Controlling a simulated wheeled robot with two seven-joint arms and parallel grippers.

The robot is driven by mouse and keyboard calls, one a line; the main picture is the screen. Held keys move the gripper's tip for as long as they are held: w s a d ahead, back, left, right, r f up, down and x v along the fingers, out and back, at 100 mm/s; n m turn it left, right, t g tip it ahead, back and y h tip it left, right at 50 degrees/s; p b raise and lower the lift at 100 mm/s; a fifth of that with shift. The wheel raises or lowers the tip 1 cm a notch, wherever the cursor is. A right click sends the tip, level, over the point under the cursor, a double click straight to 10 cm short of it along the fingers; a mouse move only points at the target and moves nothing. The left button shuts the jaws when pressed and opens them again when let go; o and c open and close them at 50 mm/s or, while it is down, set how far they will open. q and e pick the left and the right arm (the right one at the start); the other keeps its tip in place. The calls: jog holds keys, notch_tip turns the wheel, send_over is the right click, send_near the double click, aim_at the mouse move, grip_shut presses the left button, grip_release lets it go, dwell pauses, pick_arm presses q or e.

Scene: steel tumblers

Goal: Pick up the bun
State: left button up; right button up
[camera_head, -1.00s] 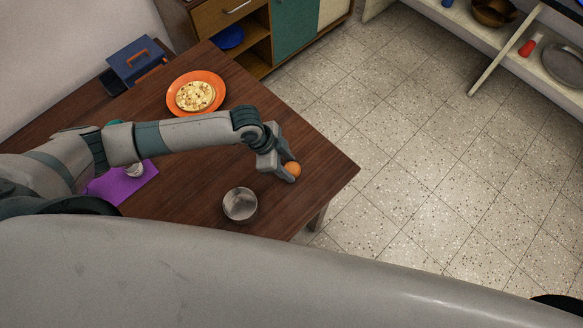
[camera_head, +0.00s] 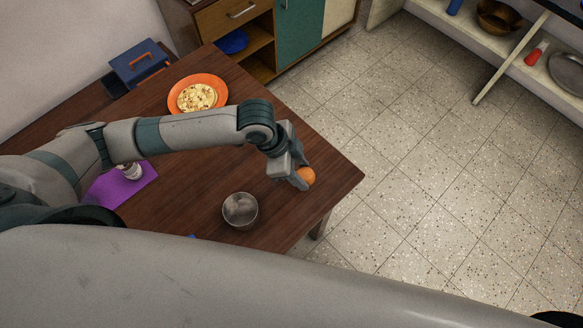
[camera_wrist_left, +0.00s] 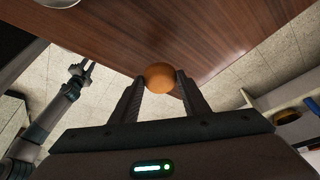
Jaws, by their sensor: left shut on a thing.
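The bun (camera_head: 307,175) is a small round orange-brown ball near the table's right corner in the head view. It also shows in the left wrist view (camera_wrist_left: 160,76), between the two dark fingers. My left gripper (camera_head: 301,173) is shut on the bun, with a finger on each side of it. I cannot tell for sure how high the bun is above the table. My right gripper (camera_wrist_left: 83,69) shows small at the left of the left wrist view, away from the bun, with its fingers apart.
On the dark wooden table (camera_head: 285,215) a steel tumbler (camera_head: 240,209) stands near my left gripper. Open floor lies right of the table.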

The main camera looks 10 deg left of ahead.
pick_arm(q)
jog(key=s+d+r+b, duration=0.1)
jog(key=s+d+r, duration=0.3)
jog(key=d, duration=0.2)
jog(key=shift+s+r, duration=0.25)
jog(key=shift+s, duration=0.05)
